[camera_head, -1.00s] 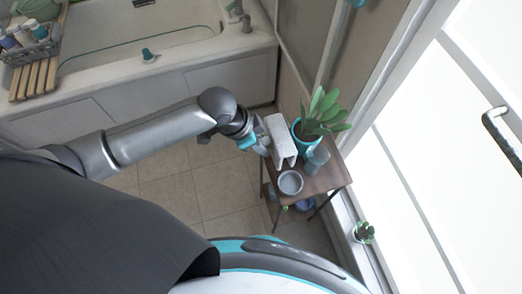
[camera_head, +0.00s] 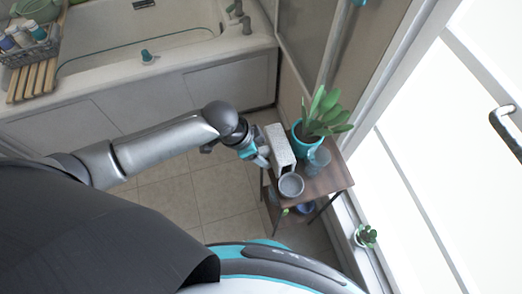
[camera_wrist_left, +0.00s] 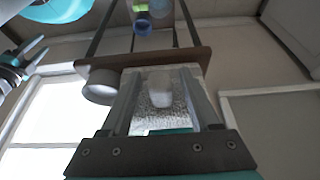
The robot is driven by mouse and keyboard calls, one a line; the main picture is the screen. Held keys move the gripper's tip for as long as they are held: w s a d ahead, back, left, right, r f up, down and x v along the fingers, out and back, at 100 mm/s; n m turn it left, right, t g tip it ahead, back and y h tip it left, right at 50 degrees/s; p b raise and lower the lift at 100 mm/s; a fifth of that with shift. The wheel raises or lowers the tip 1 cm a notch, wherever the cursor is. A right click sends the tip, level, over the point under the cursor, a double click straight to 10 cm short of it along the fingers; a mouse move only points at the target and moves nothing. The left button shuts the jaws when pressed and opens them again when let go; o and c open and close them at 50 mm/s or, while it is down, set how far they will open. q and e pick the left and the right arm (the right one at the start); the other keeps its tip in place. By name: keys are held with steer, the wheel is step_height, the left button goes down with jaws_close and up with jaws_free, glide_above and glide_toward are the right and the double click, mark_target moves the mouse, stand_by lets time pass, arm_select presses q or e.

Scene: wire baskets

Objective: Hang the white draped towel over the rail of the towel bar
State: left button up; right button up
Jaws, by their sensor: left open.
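The white draped towel (camera_head: 280,148) is a pale, textured folded piece on the small brown table at the right of the head view. My left gripper (camera_head: 263,158) is open at its near left side. In the left wrist view the towel (camera_wrist_left: 155,88) shows between the two spread fingers of this gripper (camera_wrist_left: 164,100). I cannot tell whether either finger touches it. A dark, pronged part at the left edge of the wrist view looks like my right gripper (camera_wrist_left: 30,58); its jaw state is unclear. I cannot clearly make out the towel bar.
The brown table (camera_head: 328,180) also holds a plant in a teal pot (camera_head: 306,136), a grey cup (camera_head: 291,185) and a bluish glass (camera_head: 318,158), all close to the towel. A bathtub (camera_head: 165,70) lies behind. The tiled floor (camera_head: 165,205) left of the table is clear.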

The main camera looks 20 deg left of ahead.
arm_select(q)
steer(key=shift+r, duration=0.1)
steer(key=p+v, duration=0.4)
steer(key=v, duration=0.8)
arm_select(e)
steer(key=r, duration=0.1)
steer(key=s+a+r, duration=0.1)
steer(key=r, duration=0.1)
steer(key=s+r, duration=0.1)
steer(key=shift+a+r, duration=0.15)
steer(key=shift+a, duration=0.1)
steer(key=shift+d, duration=0.1)
